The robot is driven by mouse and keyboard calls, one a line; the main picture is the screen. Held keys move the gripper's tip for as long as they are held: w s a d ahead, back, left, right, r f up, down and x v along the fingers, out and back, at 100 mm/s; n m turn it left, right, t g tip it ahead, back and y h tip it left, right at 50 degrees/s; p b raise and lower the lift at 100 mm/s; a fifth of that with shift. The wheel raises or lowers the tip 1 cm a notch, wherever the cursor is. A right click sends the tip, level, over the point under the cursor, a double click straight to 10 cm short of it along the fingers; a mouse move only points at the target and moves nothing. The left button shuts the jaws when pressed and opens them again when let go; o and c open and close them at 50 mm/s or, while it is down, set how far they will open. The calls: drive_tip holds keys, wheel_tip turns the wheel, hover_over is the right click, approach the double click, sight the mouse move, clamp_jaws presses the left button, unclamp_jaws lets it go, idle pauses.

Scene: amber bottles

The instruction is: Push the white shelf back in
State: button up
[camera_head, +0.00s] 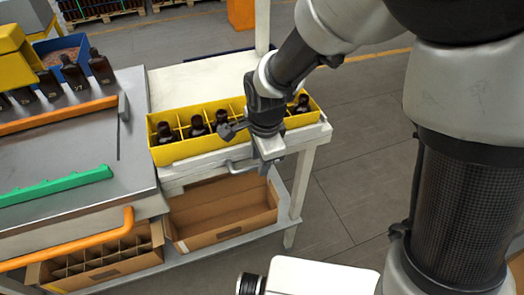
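The white shelf (198,174) is in the middle of the head view, beneath a long yellow crate (180,151). A grey bar handle (237,166) is at its front edge. My gripper (252,146) points down at the shelf's front, over the crate's near wall and close to the handle. Its dark body hides part of the crate and the shelf edge. I cannot tell whether the fingers touch the handle or whether they are open or shut.
The crate has compartments with several amber bottles. An open cardboard box (222,210) sits on the lower level. At left is a grey workbench (75,128) with orange and green rails and more bottles. Bare floor (358,190) lies to the right.

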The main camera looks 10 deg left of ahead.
clamp_jaws()
drive_tip(key=w, duration=0.1)
drive_tip(key=w+a, duration=0.1)
drive_tip(key=shift+w+a+r, duration=0.1)
drive_tip(key=shift+w+a, duration=0.2)
drive_tip(key=shift+w, duration=0.05)
unclamp_jaws()
wheel_tip(320, 180, up, 17)
drive_tip(key=s+d, duration=0.1)
drive_tip(key=s, duration=0.1)
drive_tip(key=shift+s+d, duration=0.35)
drive_tip(key=shift+s, duration=0.05)
